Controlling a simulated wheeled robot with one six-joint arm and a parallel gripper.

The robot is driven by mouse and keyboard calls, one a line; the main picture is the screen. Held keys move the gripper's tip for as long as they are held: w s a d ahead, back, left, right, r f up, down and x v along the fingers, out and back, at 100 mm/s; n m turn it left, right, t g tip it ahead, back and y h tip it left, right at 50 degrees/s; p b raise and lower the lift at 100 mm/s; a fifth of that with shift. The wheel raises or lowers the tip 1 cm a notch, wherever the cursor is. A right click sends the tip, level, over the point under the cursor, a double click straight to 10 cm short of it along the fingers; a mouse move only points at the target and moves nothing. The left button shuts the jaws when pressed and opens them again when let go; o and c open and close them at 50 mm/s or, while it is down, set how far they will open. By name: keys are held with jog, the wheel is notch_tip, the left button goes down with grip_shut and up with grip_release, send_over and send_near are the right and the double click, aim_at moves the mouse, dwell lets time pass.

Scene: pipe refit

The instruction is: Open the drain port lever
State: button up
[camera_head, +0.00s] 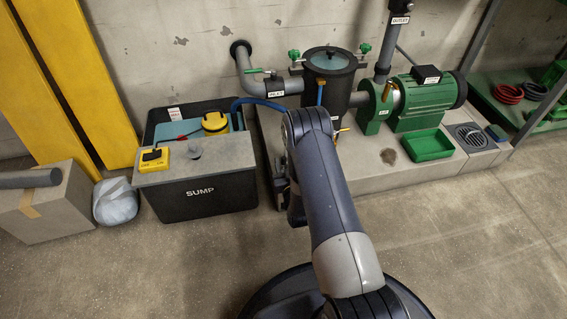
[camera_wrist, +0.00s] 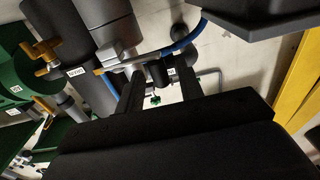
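A black strainer tank (camera_head: 331,84) with a grey lid stands behind my arm. A small brass lever (camera_head: 342,130) shows low on its front, beside my arm's elbow. In the wrist view a brass-tipped lever (camera_wrist: 100,72) lies just left of my left finger, near a white label (camera_wrist: 76,73) that I read as DRAIN, though it is small. My gripper (camera_wrist: 160,73) has its two dark fingers apart, and I see nothing clasped between them. In the head view my arm hides most of the gripper and the tank's lower front.
A green pump (camera_head: 428,101) and a green tray (camera_head: 428,145) stand on the plinth to the right. The black sump (camera_head: 200,192) stands left of my arm. A blue hose (camera_head: 258,102) runs from it towards the tank. Open floor (camera_head: 480,240) lies right of my arm.

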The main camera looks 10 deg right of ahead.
jog(key=shift+w, duration=0.85)
jog(key=shift+c, duration=0.2)
grip_shut()
